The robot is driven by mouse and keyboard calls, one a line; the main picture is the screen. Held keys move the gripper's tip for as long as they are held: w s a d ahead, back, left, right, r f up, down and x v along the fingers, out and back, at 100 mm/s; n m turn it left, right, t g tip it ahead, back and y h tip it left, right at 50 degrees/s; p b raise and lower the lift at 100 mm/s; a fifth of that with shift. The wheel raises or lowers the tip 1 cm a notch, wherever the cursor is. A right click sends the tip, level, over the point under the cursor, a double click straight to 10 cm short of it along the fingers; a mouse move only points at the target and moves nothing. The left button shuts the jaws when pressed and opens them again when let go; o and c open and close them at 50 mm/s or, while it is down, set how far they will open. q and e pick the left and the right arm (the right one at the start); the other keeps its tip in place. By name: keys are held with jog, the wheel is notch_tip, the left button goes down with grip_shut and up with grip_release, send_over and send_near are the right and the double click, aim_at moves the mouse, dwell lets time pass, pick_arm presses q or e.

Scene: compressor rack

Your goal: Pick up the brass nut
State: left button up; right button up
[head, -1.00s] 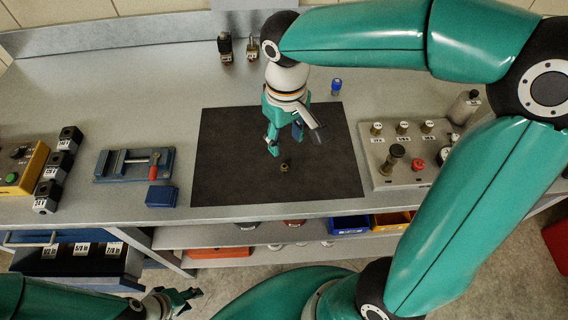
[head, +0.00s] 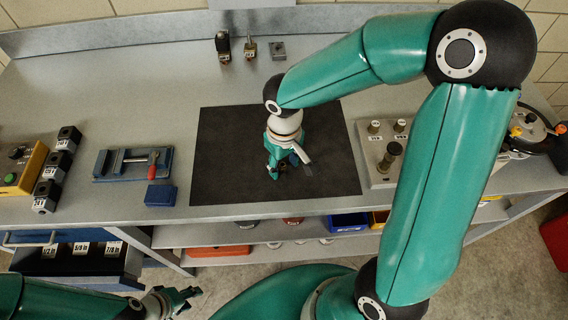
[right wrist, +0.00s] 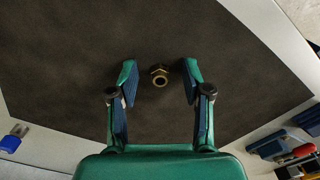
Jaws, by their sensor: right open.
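The brass nut (right wrist: 160,76) sits on the dark mat (head: 225,160). In the right wrist view it lies between the two fingertips of my right gripper (right wrist: 160,70), with a gap on either side. My right gripper (head: 283,169) is open and points down over the mat in the head view, low near the nut. There the fingers mostly hide the nut. My left gripper (head: 186,298) is at the bottom left of the head view, in front of the bench and away from the nut; its finger opening is too small to judge.
A blue vise (head: 130,163) and a blue block (head: 161,195) stand left of the mat. A grey fixture plate (head: 378,176) with several knobs is on the right, partly behind my right arm. Small fittings (head: 223,45) stand at the back. The mat around the nut is clear.

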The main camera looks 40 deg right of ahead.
aim_at(285, 166)
grip_shut()
jog(key=shift+r, duration=0.2)
notch_tip(285, 166, up, 20)
jog(key=shift+f+p, duration=0.2)
jog(key=shift+p, duration=0.2)
dwell(0.4)
